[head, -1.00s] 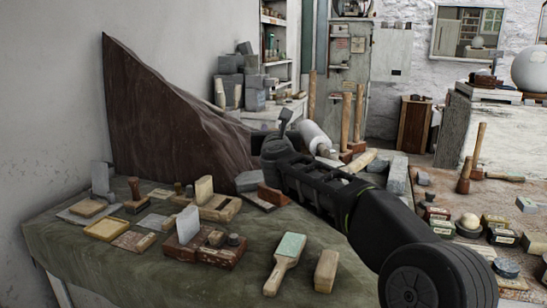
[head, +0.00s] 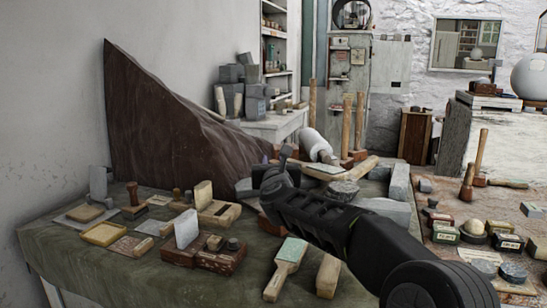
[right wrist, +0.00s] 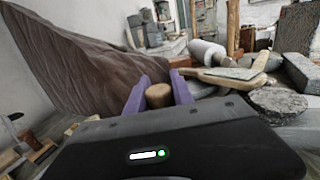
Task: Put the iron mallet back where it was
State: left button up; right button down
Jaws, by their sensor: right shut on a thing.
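My right gripper (head: 285,153) reaches in from the lower right over the far end of the green-covered table (head: 225,278). In the right wrist view its purple fingers (right wrist: 157,95) are shut on a round wooden end, which I take for the handle of the iron mallet (right wrist: 158,95). Only that end shows; the mallet's head is hidden behind the gripper body, and the mallet cannot be made out in the head view. I cannot tell whether it touches anything below. My left gripper is not in view.
A brown draped shape (head: 165,125) stands left of the gripper. A white cylinder (head: 314,144), a stone disc (head: 343,190) and a grey block (head: 399,182) lie beyond and right. A green-faced wooden float (head: 287,265) and a wooden block (head: 328,276) lie close in front.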

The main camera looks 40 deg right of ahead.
jog(key=shift+r, duration=0.2)
jog(key=shift+f, duration=0.1)
jog(key=c, duration=1.1)
grip_release()
jog(key=shift+f, duration=0.2)
jog(key=shift+s+a+r, duration=0.1)
jog(key=shift+r, duration=0.05)
jog(key=b+v, duration=0.1)
jog(key=v, duration=1.1)
